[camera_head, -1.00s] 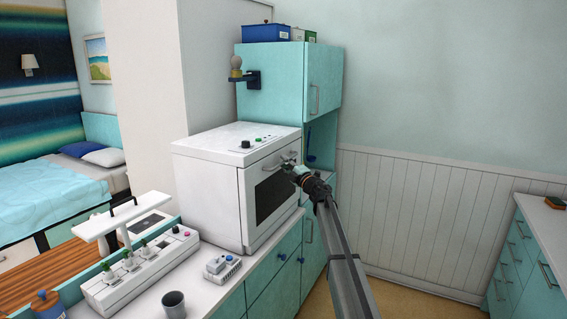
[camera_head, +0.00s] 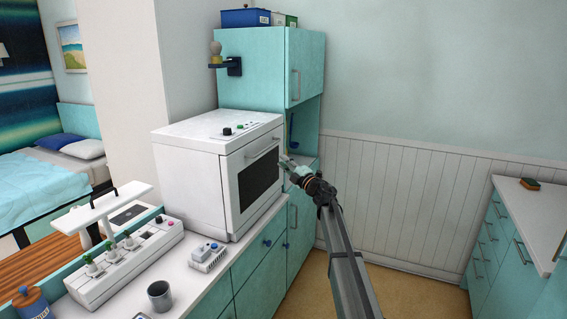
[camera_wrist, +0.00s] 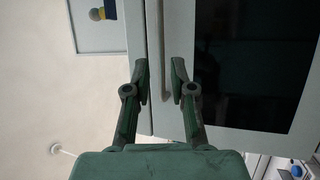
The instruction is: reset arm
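My gripper (camera_head: 287,165) is at the end of my outstretched arm, just off the right front edge of the white oven (camera_head: 190,185). In the wrist view its two fingers (camera_wrist: 160,80) stand apart, with a clear gap between them, and hold nothing. The pale oven handle (camera_wrist: 157,45) shows beyond that gap, with the dark oven window (camera_wrist: 250,60) to its right. The oven door looks shut. I cannot tell the exact distance from the fingertips to the handle.
A tall teal cabinet (camera_head: 262,75) stands behind the oven. Another counter (camera_head: 530,215) is at the right, with open floor (camera_head: 410,295) between.

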